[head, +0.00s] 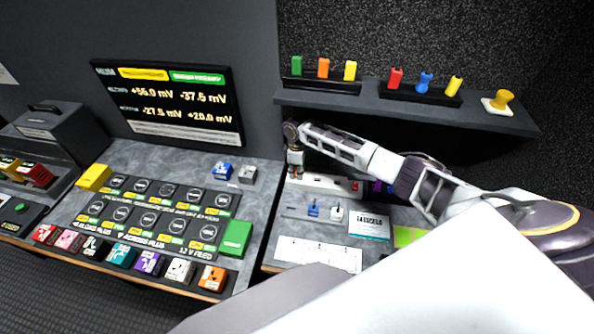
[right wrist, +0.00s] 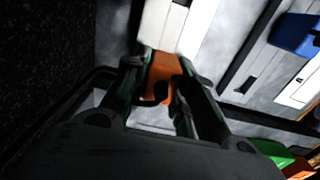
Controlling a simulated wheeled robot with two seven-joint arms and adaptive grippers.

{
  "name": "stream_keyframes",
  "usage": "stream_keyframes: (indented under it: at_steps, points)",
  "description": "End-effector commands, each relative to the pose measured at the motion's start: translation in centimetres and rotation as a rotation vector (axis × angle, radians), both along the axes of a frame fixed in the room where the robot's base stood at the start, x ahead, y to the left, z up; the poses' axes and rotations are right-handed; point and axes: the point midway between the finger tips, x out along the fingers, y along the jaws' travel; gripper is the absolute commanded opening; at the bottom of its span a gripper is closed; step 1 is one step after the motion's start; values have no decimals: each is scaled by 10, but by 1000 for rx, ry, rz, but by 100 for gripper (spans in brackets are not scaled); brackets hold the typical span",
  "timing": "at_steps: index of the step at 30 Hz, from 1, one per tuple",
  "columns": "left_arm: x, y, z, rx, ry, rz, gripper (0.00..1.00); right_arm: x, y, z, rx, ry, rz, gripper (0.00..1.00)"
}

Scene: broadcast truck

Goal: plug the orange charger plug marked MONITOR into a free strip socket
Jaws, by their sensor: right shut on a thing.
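My right gripper (head: 295,170) points down at the left end of a white socket strip (head: 322,184) in the head view. It is shut on an orange plug (right wrist: 163,68), which shows between the two fingers in the right wrist view. The white strip (right wrist: 158,28) lies right by the plug in that view. I cannot tell whether the plug touches the strip or sits in a socket. Its marking cannot be read. The strip has a red switch (head: 355,187) at its right end. The sockets near the gripper are hidden or too small to tell. My left gripper is out of view.
A shelf (head: 400,105) with several coloured plugs overhangs the strip. A blue plug (head: 313,209) and a white plug (head: 337,213) stand in front of the strip. A white label card (head: 318,254) lies nearer. Left is a panel with several coloured blocks, including an orange one (head: 212,278).

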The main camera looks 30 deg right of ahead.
Motion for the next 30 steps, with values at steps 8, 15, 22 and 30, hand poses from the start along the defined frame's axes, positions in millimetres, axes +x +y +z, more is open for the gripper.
stream_keyframes:
  at_steps: [8, 15, 22, 30]
  points:
    - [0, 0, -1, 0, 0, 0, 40, 0, 0, -2, 0, 0, 0, 43]
    - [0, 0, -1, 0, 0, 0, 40, 0, 0, -2, 0, 0, 0, 51]
    - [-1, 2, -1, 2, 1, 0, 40, 0, 0, 0, 1, -1, 0, 51]
    - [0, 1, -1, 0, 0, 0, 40, 1, 1, 20, 2, -3, 0, 51]
